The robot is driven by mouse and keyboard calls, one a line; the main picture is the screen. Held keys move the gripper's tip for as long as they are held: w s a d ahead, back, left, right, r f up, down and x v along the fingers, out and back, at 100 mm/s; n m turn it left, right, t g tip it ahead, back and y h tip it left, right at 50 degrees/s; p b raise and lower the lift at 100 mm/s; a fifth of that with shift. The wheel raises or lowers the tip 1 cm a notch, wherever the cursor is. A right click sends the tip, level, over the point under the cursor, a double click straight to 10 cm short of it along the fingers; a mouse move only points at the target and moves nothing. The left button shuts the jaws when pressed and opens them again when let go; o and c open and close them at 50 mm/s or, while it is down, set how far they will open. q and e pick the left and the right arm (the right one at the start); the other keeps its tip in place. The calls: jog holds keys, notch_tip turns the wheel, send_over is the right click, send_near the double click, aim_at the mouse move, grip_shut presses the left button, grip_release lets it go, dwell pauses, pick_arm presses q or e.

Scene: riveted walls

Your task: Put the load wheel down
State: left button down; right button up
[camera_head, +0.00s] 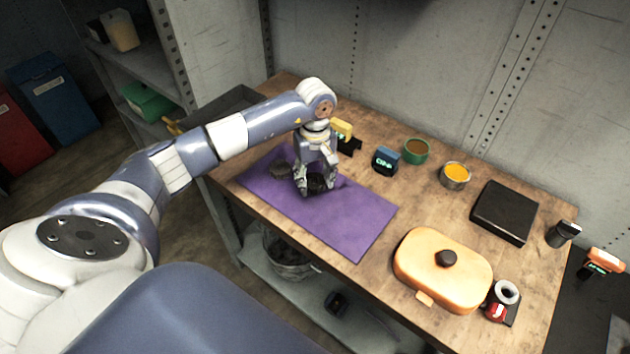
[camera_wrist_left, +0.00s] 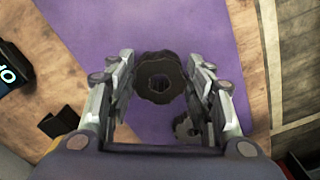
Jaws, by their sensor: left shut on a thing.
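The load wheel looks to be the dark, notched wheel with a central hole (camera_wrist_left: 160,93) between the fingers of my left gripper in the left wrist view. In the head view the same dark wheel (camera_head: 317,183) shows low between the fingertips. My left gripper (camera_head: 314,186) is shut on it and points down over the purple mat (camera_head: 345,225). Whether the wheel touches the mat or hangs just above it, I cannot tell. A second dark wheel (camera_head: 279,168) lies on the mat to the left; it also shows in the wrist view (camera_wrist_left: 185,128), partly behind a finger. My right gripper is not in view.
The mat lies on a wooden table (camera_head: 385,290). Behind it stand a yellow-and-black tool (camera_head: 343,132), a small digital device (camera_head: 385,161), a green cup (camera_head: 416,151) and a tin with orange contents (camera_head: 455,174). An orange lidded box (camera_head: 442,272) stands right. The mat's right part is bare.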

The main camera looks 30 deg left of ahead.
pick_arm(q)
notch_tip(320, 180, down, 2)
jog(key=shift+p, duration=0.45)
jog(key=shift+f, duration=0.1)
jog(key=shift+f+b, duration=0.2)
jog(key=shift+b, duration=0.15)
jog(key=c, duration=0.9)
grip_release()
jog(key=shift+c, duration=0.2)
jog(key=shift+o, duration=0.9)
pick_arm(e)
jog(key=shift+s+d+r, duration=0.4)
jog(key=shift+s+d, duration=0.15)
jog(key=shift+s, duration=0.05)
pick_arm(q)
jog(key=shift+r, duration=0.15)
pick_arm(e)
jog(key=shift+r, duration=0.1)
